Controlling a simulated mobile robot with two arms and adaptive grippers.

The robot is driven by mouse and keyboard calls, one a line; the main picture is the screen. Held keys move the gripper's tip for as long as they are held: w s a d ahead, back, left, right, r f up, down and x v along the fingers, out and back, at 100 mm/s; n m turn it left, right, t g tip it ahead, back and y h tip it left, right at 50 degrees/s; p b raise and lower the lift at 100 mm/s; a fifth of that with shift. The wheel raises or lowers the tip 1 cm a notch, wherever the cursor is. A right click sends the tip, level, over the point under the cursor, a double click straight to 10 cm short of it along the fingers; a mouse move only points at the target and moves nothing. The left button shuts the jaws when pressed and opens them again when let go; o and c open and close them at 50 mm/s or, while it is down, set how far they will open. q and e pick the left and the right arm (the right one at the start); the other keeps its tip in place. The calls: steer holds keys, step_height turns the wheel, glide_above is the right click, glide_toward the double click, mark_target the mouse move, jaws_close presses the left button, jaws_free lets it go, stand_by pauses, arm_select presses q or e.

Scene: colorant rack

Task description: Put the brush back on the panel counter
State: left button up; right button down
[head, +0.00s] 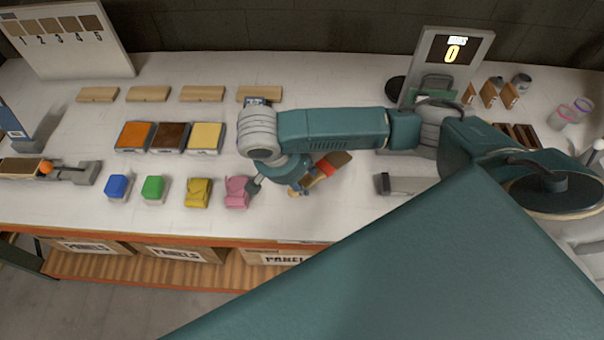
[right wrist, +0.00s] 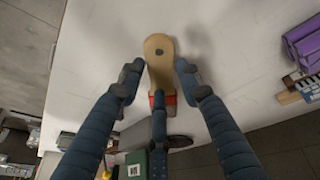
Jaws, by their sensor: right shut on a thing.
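The brush (head: 326,167) has a pale wooden handle and a red band. My right gripper (head: 290,183) is shut on it, over the front middle of the white panel counter (head: 345,215). In the right wrist view the handle (right wrist: 160,55), with a dark hole near its end, lies between the fingers of the right gripper (right wrist: 158,75). The middle finger covers part of the red band. The height of the brush above the counter is hard to tell. My left gripper is not in view.
Pink (head: 237,192), yellow, green and blue pieces stand left of the gripper. Orange, brown and yellow trays (head: 206,137) and wooden blocks (head: 202,93) lie behind. A display stand (head: 452,52) is at the back right. The counter's front edge is near.

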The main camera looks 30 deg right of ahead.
step_height(320, 180, down, 3)
steer(key=shift+f+p, duration=0.2)
steer(key=shift+p, duration=0.15)
steer(key=shift+f, duration=0.5)
steer(key=shift+s, duration=0.1)
steer(key=c, duration=1.2)
jaws_free()
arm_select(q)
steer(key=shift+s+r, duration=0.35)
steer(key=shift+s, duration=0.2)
